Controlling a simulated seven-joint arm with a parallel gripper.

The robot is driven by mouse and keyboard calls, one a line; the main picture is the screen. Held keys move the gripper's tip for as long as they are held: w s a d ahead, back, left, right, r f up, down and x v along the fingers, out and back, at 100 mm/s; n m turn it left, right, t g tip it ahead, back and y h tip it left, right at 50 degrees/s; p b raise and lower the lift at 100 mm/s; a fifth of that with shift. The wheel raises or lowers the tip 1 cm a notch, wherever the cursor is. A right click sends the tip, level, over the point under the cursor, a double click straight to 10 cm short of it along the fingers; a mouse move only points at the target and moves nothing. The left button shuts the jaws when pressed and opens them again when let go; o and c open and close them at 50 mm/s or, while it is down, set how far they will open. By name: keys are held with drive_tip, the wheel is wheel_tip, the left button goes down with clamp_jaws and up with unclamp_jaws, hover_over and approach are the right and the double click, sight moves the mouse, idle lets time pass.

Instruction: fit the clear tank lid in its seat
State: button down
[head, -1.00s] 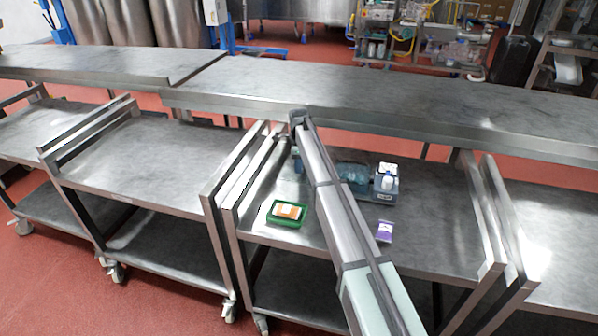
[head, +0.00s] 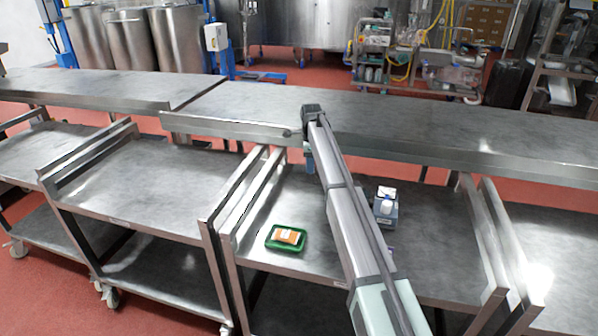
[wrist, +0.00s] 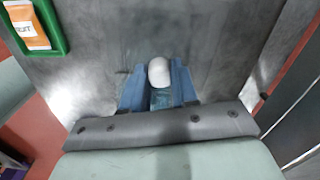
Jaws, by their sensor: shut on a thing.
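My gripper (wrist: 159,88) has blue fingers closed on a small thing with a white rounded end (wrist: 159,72). A bluish see-through patch shows below that end, between the fingers. I cannot tell whether this is the clear tank lid. In the head view my gripper (head: 309,162) hangs over the back left of the cart shelf, with what it holds too small to make out. The lid's seat cannot be made out.
A green tray (head: 272,243) with an orange and white pack lies at the shelf's front left; it also shows in the wrist view (wrist: 58,45). A long steel bench (head: 420,125) runs behind. The shelf's right part is clear.

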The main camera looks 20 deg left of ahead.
drive_tip(key=s+d+r, duration=0.1)
drive_tip(key=d+r, duration=0.1)
drive_tip(key=d, duration=0.6)
drive_tip(key=s+d+r, duration=0.2)
drive_tip(key=d+r, duration=0.1)
drive_tip(key=d, duration=0.5)
drive_tip(key=shift+d+r+n, duration=0.15)
drive_tip(key=shift+d+n, duration=0.05)
drive_tip(key=shift+n, duration=0.1)
drive_tip(key=shift+s+f, duration=0.1)
drive_tip(key=shift+f, duration=3.35)
drive_tip(key=shift+f, duration=1)
drive_tip(key=c, duration=0.8)
unclamp_jaws()
drive_tip(key=shift+o, duration=0.4)
drive_tip(key=o, duration=0.3)
